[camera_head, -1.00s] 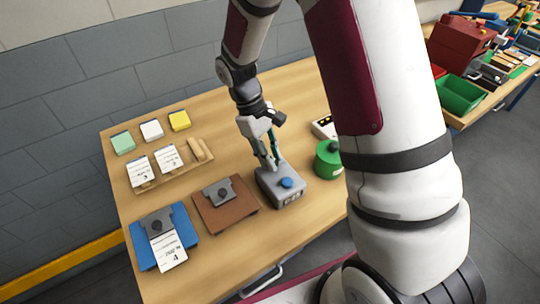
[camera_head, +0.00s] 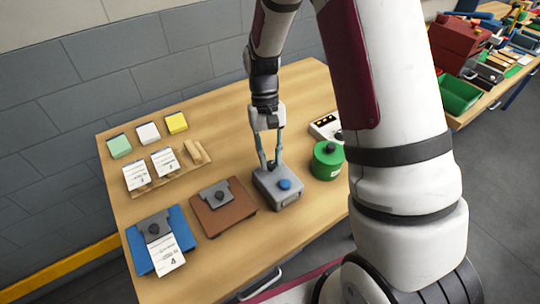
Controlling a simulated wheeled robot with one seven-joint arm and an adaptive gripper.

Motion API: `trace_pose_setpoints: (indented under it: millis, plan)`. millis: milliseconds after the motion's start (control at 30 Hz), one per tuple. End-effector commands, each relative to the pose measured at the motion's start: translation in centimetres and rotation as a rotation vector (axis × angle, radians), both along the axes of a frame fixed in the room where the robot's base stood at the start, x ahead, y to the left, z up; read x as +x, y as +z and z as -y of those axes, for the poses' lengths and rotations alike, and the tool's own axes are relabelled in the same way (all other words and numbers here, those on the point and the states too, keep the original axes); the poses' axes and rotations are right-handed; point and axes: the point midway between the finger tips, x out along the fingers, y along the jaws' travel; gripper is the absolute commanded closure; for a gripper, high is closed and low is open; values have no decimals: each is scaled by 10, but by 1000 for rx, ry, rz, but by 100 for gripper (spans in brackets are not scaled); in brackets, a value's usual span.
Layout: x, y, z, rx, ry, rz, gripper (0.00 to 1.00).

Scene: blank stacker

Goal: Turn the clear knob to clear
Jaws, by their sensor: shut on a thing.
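A grey box (camera_head: 281,195) with a round blue button (camera_head: 285,184) on top sits near the front middle of the table. My gripper (camera_head: 270,165) points down at the box's back edge, behind the blue button. Its teal-edged fingers are shut on a small knob there, which is mostly hidden between the fingertips. I cannot read any label on the box, nor tell which way the knob points.
A brown board (camera_head: 236,219) with a grey clip lies left of the box, and a blue clipboard (camera_head: 180,220) farther left. A green round container (camera_head: 327,165) and a white device (camera_head: 322,128) stand to the right. Sticky-note pads and a wooden card tray (camera_head: 172,182) are at back left.

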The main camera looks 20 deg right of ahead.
Motion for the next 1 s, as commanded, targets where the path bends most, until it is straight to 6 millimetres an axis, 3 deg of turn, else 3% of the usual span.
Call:
trace_pose_setpoints:
  millis: [567,600,700,1000]
  plan:
    - [0,-1,0,0,-36,-1,100]
    - [0,-1,0,0,-36,-1,75]
    - [0,0,0,1,-35,-1,57]
    - [0,1,0,0,-35,0,57]
